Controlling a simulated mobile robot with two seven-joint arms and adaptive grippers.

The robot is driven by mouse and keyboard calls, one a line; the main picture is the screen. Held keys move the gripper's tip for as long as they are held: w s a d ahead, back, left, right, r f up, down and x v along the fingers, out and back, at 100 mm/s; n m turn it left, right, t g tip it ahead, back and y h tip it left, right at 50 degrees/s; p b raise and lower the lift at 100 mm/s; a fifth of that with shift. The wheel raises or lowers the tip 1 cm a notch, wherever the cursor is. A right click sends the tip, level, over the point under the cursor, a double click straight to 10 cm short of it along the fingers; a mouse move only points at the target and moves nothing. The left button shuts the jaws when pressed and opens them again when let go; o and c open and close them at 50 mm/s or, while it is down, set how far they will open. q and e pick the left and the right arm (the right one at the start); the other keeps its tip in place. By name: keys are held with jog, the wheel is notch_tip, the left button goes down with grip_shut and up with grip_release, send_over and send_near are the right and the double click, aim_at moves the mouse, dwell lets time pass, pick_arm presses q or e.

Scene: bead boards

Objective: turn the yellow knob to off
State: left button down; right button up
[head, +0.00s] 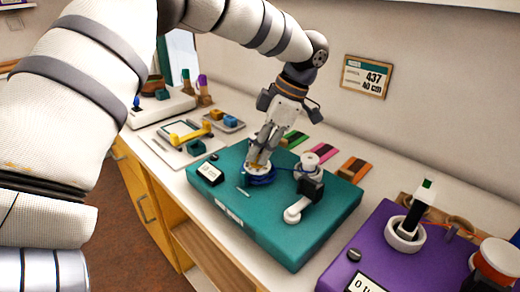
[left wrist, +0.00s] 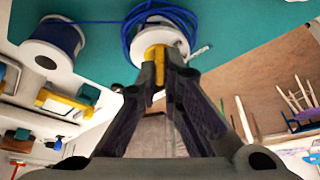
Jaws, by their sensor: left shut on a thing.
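The yellow knob (left wrist: 155,57) sits on a round white base on the teal board (head: 325,222). In the left wrist view it is between my left gripper's fingertips, with blue cord (left wrist: 128,30) looped around the base. In the head view my left gripper (head: 260,158) points down over this spot, and its fingers hide most of the knob. The gripper is shut on the knob. The knob's exact setting cannot be read. My right gripper is not in view.
A white-topped spool (head: 309,161) stands close to the right of the gripper, with a white round part (head: 296,211) in front. A purple board (head: 385,245) lies at right. The wall is behind.

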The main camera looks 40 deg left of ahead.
pick_arm(q)
jog(key=n+g+h, duration=0.1)
jog(key=n, duration=0.3)
jog(key=shift+w+a, duration=0.1)
jog(key=shift+a+n+h, duration=0.1)
jog(key=shift+n+h, duration=0.8)
jog(key=shift+n, duration=1.4)
jog(key=c, duration=1.7)
grip_release()
jog(key=v, duration=0.7)
jog(key=shift+w+r, duration=0.2)
jog(key=shift+w, duration=0.05)
